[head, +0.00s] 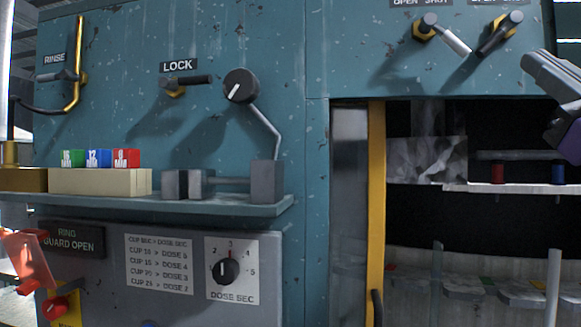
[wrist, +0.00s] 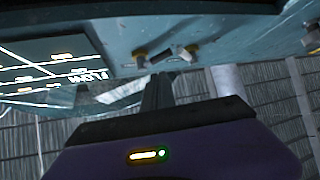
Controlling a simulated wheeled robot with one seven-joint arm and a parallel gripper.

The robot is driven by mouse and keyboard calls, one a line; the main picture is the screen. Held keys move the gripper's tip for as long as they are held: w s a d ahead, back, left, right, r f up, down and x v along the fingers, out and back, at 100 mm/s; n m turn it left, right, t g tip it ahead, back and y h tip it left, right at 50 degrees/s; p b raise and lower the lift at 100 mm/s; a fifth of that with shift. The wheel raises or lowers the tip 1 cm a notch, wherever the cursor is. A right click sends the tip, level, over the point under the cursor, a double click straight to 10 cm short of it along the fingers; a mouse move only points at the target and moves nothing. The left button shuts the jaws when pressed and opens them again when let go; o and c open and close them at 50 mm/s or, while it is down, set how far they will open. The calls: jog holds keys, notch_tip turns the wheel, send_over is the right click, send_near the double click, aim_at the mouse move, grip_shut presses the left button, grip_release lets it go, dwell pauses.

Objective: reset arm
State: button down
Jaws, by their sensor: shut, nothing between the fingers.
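My gripper (wrist: 158,92) shows in the wrist view as grey fingers shut together with nothing between them, beyond my purple wrist housing. In the head view, a grey and purple part of my arm enters at the right edge, in front of the teal machine (head: 345,55). In the wrist view a small lever fitting (wrist: 165,55) on a teal panel appears just beyond the fingertips. I cannot tell whether they touch.
A shelf (head: 230,204) holds a cream block (head: 100,182) with green, blue and red tags. The LOCK lever (head: 185,81), black knob (head: 241,86) and two upper levers (head: 447,36) stick out. A dark opening (head: 440,215) lies right of a yellow post (head: 376,200).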

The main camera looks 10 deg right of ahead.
notch_tip(320, 180, down, 18)
jog(key=w+d+m+g+h, duration=0.1)
jog(key=w+d+m+h, duration=0.1)
jog(key=m+h, duration=0.55)
jog(key=s+a+f+m+g+h, duration=0.1)
jog(key=s+a+f+g, duration=0.15)
jog(key=f, duration=0.75)
jog(key=s+a+f+m+g, duration=0.1)
jog(key=s+a+f+m, duration=0.15)
jog(key=f, duration=0.85)
jog(key=s+a+f+n+g+y, duration=0.1)
jog(key=s+a+f, duration=0.3)
jog(key=s+f, duration=0.4)
jog(key=s+a+f+n+g+y, duration=0.2)
jog(key=s+a+f+g+y, duration=0.1)
jog(key=s+f, duration=0.6)
jog(key=s+a+f+n+g+y, duration=0.2)
jog(key=s+a+f, duration=0.4)
jog(key=s+f, duration=0.3)
jog(key=shift+s+a+f+g+y, duration=0.2)
jog(key=shift+s+g+y, duration=0.35)
jog(key=shift+g, duration=0.6)
jog(key=shift+d, duration=0.1)
